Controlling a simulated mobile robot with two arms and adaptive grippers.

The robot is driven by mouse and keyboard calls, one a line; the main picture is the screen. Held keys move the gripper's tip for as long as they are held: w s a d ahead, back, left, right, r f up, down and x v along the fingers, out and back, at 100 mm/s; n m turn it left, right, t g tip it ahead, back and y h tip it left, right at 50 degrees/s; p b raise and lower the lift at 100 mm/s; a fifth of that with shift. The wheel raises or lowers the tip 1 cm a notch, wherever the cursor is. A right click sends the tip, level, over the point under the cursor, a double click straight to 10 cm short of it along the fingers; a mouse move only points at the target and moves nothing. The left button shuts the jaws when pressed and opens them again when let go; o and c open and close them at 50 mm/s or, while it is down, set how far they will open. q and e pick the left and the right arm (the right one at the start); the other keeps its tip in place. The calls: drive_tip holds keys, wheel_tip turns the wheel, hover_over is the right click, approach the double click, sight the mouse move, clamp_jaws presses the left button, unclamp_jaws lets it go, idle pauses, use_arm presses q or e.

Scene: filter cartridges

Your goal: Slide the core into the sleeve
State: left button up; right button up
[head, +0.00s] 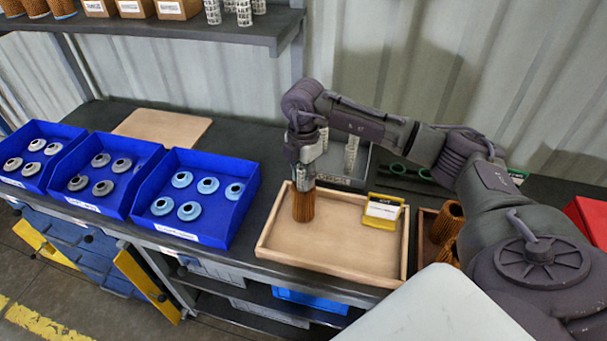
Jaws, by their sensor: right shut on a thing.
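The sleeve (303,209), a brown pleated cylinder, stands upright in the light wooden tray (330,265), toward its left side. My right gripper (304,183) is directly above the sleeve, pointing down, with its fingers close to the sleeve's top. It is shut on what seems to be the core, a pale perforated tube, mostly hidden by the fingers. How far the core sits inside the sleeve cannot be told. My left gripper is out of view.
A yellow holder with a white card (381,212) stands at the tray's right. Blue bins (218,230) of ring-shaped caps line the left. A grey bin (345,181) with pale tubes is behind; more brown sleeves (447,222) stand right. A wooden board (160,128) lies back left.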

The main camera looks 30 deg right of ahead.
drive_tip(key=shift+f+b, duration=0.35)
drive_tip(key=shift+f, duration=0.2)
drive_tip(key=o, duration=1)
drive_tip(key=shift+c, duration=0.2)
wheel_tip(320, 180, up, 12)
idle(0.5)
